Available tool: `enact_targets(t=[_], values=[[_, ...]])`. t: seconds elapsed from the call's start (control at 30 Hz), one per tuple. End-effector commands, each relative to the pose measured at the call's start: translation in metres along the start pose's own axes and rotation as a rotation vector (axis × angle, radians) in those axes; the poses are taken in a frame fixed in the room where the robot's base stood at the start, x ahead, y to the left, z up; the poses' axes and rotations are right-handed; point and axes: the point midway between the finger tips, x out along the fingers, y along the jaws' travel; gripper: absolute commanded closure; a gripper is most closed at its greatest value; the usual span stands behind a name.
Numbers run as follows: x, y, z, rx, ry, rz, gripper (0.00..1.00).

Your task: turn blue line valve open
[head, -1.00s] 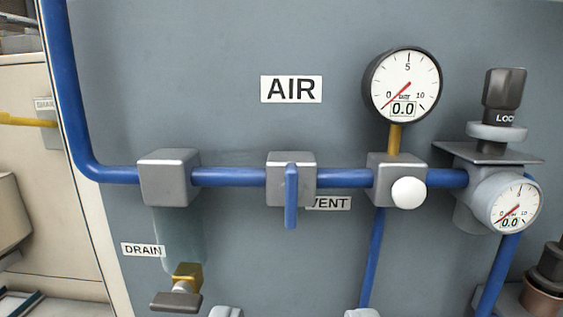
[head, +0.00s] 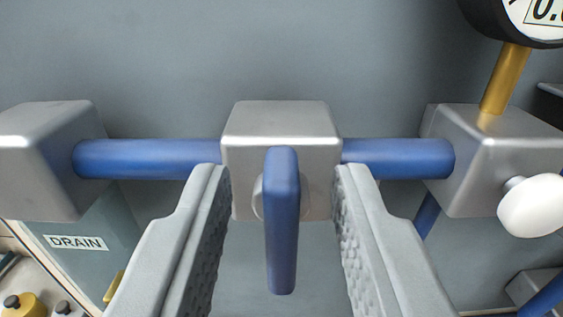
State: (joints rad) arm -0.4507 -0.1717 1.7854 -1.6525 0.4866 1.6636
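The blue line valve has a grey metal body (head: 281,122) set in a horizontal blue pipe (head: 150,158). Its blue lever handle (head: 282,225) hangs straight down, across the pipe's direction. My gripper (head: 281,190) is open, with one grey padded finger on each side of the handle. Gaps show between the handle and both fingers, so neither appears to touch it. The fingers' near ends run out of the bottom of the picture.
A grey block (head: 40,150) is on the pipe at left, above a DRAIN label (head: 76,243). At right, another block (head: 490,150) carries a white knob (head: 533,206) and a brass stem (head: 505,80) up to a gauge (head: 530,15). The wall above the valve is clear.

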Motion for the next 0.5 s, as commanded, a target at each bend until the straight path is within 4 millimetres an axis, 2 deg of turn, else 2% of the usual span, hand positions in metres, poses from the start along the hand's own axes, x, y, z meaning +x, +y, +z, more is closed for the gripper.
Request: enact_targets(t=[0.3,0.47,0.5], values=[[0.0024,0.0001,0.0002,0.0,0.0,0.0,0.68],[0.0023,0.0,0.0002,0.0,0.0,0.0,1.0],[0.0022,0.0,0.0002,0.0,0.0,0.0,1.0]])
